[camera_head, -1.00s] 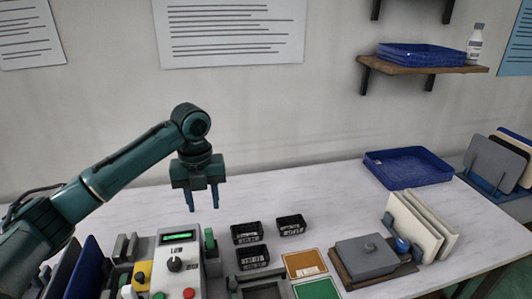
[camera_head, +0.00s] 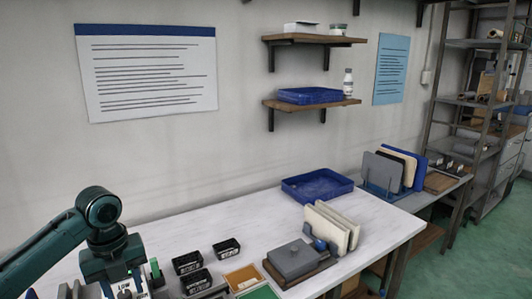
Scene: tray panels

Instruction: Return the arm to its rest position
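My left arm comes in from the left, and its teal gripper (camera_head: 124,287) points down at the lower left, in front of the control panel (camera_head: 124,271). Its two fingers look apart, with no held thing visible between them. The panel is mostly hidden by the gripper and cut off by the bottom edge. My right arm and gripper are not in view.
Black small bins (camera_head: 188,263) stand right of the gripper on the white table (camera_head: 240,216). A blue tray (camera_head: 317,186) lies behind. Wall shelves (camera_head: 312,104) hang above.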

